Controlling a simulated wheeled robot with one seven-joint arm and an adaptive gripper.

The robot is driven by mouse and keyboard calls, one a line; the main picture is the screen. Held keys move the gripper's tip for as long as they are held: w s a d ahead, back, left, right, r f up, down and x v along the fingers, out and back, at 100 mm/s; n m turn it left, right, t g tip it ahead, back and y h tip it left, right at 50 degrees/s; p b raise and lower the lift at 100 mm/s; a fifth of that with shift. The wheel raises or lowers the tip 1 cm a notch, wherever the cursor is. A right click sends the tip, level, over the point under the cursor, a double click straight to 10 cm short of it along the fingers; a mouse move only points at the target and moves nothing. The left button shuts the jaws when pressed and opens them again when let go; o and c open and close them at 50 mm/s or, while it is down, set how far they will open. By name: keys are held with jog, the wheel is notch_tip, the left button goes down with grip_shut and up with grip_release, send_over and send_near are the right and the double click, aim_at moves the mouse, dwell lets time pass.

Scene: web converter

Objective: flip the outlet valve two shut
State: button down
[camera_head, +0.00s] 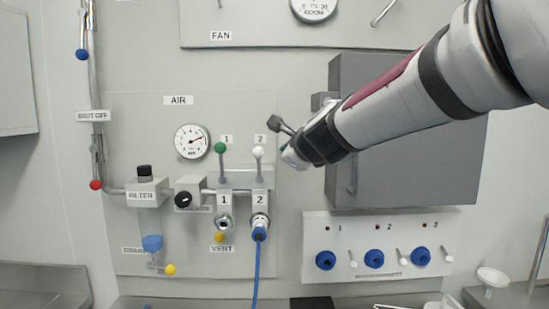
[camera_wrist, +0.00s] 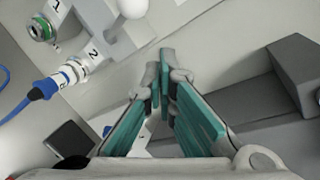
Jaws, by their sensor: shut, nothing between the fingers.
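Outlet valve two is a lever with a white knob (camera_head: 258,152), standing upright above the outlet marked 2 on the AIR panel. Its white knob (camera_wrist: 133,8) is at the top of the wrist view, cut off by the edge. A blue hose fitting (camera_head: 260,228) is plugged into outlet 2 below; the fitting (camera_wrist: 72,74) is also at left in the wrist view. My gripper (camera_wrist: 163,78) is shut and empty, its teal-padded fingers meeting at the tips. In the head view my gripper (camera_head: 290,157) is just right of the white knob, apart from it.
Valve one with a green knob (camera_head: 220,148) stands upright to the left. A grey cabinet (camera_head: 410,165) is behind my arm at right. The blue hose (camera_head: 257,280) hangs down from outlet 2.

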jog(key=s+d+r+p, duration=0.1)
jog(key=s+r+p, duration=0.2)
jog(key=r+p, duration=0.1)
jog(key=shift+s+d+r, duration=0.15)
jog(key=shift+r, duration=0.6)
